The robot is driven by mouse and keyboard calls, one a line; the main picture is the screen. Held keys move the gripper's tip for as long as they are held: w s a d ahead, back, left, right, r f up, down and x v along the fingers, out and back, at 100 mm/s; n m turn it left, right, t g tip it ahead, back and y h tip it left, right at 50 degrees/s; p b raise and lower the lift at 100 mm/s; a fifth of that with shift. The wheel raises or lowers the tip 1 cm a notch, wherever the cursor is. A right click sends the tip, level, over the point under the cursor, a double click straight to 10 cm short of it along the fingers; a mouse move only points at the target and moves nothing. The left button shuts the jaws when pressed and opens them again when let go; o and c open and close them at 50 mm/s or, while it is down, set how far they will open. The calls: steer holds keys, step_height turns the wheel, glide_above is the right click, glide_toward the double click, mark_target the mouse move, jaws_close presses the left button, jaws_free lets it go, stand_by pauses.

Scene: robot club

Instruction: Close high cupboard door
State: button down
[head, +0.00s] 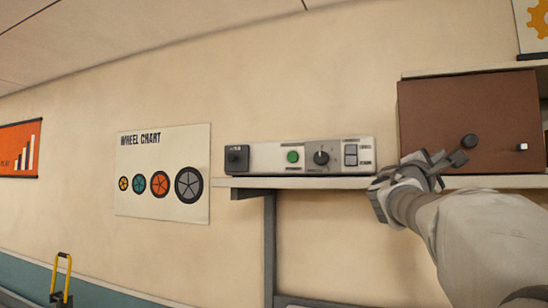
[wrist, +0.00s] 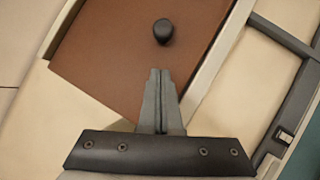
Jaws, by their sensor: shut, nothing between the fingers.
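The high cupboard's brown door (head: 435,115) stands at the right of the head view, above the shelf. It fills the upper middle of the wrist view (wrist: 110,60). A round black knob (wrist: 163,31) stands out on the brown panel, just beyond my fingertips. The knob shows in the head view (head: 469,140) too. My gripper (head: 452,160) is shut and empty, in front of the door's lower part. In the wrist view its fingers (wrist: 160,72) are together and point toward the knob. Whether they touch the panel is unclear. How far the door is open cannot be told.
A wall shelf (head: 285,183) on a grey bracket carries a grey control box (head: 300,156) left of the cupboard. A small pale fitting (head: 522,147) is at the door's right. A wheel chart poster (head: 162,173) hangs further left. Open wall lies below the shelf.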

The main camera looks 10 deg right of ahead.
mark_target(463, 144)
steer(key=d, duration=0.1)
steer(key=d+r+p, duration=0.1)
steer(key=s+d+r, duration=0.1)
steer(key=shift+d, duration=0.4)
steer(key=shift+f, duration=0.1)
